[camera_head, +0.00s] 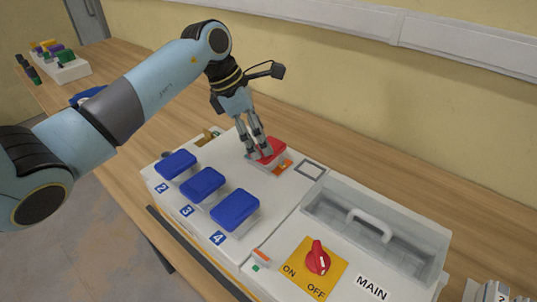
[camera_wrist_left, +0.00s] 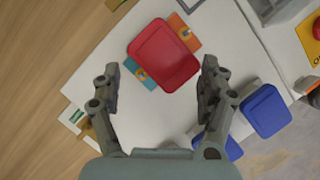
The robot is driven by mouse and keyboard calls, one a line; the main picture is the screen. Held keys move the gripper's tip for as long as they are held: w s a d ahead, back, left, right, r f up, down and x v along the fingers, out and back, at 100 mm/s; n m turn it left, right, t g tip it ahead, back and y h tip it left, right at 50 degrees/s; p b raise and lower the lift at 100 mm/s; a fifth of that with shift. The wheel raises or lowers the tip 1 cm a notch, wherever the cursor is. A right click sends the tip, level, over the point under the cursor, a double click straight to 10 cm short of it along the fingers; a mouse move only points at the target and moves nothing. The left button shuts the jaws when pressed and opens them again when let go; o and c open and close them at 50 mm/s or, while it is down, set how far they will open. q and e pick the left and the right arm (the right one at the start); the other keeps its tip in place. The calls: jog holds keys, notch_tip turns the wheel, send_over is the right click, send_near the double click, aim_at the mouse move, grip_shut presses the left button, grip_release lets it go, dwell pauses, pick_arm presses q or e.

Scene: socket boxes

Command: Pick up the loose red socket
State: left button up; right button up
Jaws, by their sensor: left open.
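The red socket (camera_head: 273,147) sits on the white panel, with orange and teal pieces at its edges. In the left wrist view the red socket (camera_wrist_left: 163,54) lies centred just ahead of my open fingers, its lower part between the fingertips. My left gripper (camera_head: 261,155) is open and empty, pointing down at the red socket; its fingers cover part of it in the head view. The gripper also shows in the left wrist view (camera_wrist_left: 160,74), a finger on each side. I cannot tell the exact height of the fingertips. My right gripper is out of view.
Several blue sockets (camera_head: 203,184) stand in a row on the white panel (camera_head: 190,210) in front. A wall stands behind the table.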

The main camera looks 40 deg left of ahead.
aim_at(268, 158)
pick_arm(q)
jog(key=p+x, duration=0.1)
jog(key=x, duration=0.2)
jog(key=shift+w+d+f, duration=0.1)
jog(key=shift+d+f, duration=0.2)
jog(key=shift+w+f, duration=0.1)
jog(key=shift+f, duration=0.2)
jog(key=c, duration=1.3)
jog(key=shift+r, duration=0.15)
